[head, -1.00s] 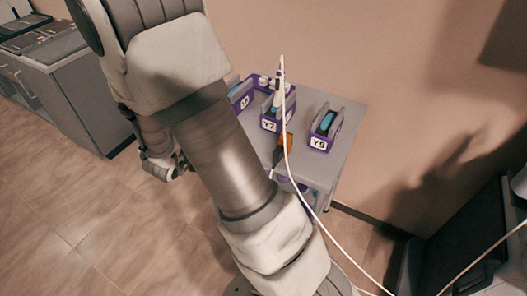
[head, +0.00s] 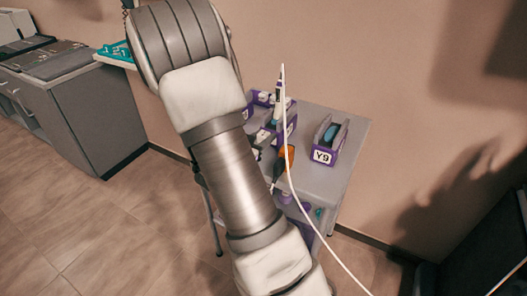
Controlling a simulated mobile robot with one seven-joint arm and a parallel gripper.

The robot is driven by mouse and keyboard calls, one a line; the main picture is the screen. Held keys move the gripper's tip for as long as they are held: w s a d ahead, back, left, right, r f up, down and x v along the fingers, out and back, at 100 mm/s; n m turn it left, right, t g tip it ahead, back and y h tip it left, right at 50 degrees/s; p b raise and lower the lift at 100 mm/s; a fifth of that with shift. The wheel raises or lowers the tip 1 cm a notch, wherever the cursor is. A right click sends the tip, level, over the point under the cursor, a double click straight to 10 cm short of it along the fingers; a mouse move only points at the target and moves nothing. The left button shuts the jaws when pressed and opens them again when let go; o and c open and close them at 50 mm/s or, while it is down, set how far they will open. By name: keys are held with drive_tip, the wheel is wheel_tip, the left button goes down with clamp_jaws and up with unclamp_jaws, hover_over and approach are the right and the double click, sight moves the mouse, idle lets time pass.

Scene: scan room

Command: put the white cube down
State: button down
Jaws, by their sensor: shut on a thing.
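My gripper (head: 262,140) shows only in part, past the right edge of my own arm, over the left side of the grey trolley top (head: 318,175). It is in front of the middle purple bins and covers the label of one. My arm hides most of it. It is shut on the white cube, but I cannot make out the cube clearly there. Whether the cube touches the trolley top cannot be told.
A purple bin marked Y9 (head: 325,142) holds a teal item on the right. An orange item (head: 287,153) lies left of it. A white cable (head: 300,203) runs down across the trolley. Grey cabinets (head: 75,105) stand at the left.

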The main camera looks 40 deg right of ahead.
drive_tip(key=shift+f+b, duration=0.85)
drive_tip(key=shift+f, duration=1.1)
drive_tip(key=shift+f, duration=0.2)
drive_tip(key=c, duration=0.5)
unclamp_jaws()
drive_tip(key=shift+c, duration=0.2)
drive_tip(key=shift+r, duration=0.15)
